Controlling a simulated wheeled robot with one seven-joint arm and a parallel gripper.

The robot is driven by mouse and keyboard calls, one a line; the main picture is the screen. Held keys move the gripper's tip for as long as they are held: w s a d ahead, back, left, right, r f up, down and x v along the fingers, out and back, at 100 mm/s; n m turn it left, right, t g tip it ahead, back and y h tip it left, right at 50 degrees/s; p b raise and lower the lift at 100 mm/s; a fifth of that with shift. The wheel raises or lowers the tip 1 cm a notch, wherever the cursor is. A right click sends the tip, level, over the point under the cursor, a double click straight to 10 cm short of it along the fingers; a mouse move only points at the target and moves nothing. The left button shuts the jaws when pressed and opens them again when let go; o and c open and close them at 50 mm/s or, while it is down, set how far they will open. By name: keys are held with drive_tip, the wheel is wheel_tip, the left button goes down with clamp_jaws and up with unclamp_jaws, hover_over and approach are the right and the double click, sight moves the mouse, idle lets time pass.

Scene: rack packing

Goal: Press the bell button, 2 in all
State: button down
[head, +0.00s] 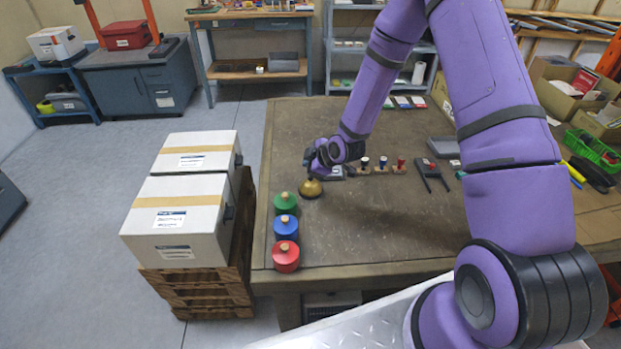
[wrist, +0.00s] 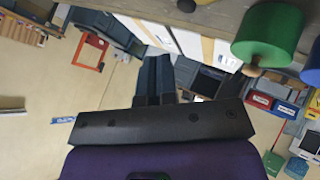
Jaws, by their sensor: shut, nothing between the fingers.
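The bell (head: 311,188) is a small golden dome on the table, toward its left side. Its button at the top is too small to make out, close to my fingertips. My gripper (head: 309,165) is just above and behind the bell in the head view, pointing left. I cannot tell whether it touches the bell. In the wrist view the dark fingers (wrist: 157,75) are together with nothing between them. The bell is not clearly seen there.
Green (head: 285,202), blue (head: 286,227) and red (head: 286,256) canisters stand along the table's left edge, in front of the bell. Small pegs (head: 382,163) in wooden blocks stand right of my gripper. White boxes (head: 180,217) sit on a pallet left of the table (head: 350,235).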

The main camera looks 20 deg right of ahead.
sight(310, 179)
drive_tip(key=shift+f, duration=1.3)
idle(1.1)
drive_tip(key=shift+f, duration=0.45)
drive_tip(key=shift+f, duration=0.4)
idle(0.7)
drive_tip(key=shift+r, duration=0.85)
drive_tip(key=shift+r, duration=2.55)
idle(0.7)
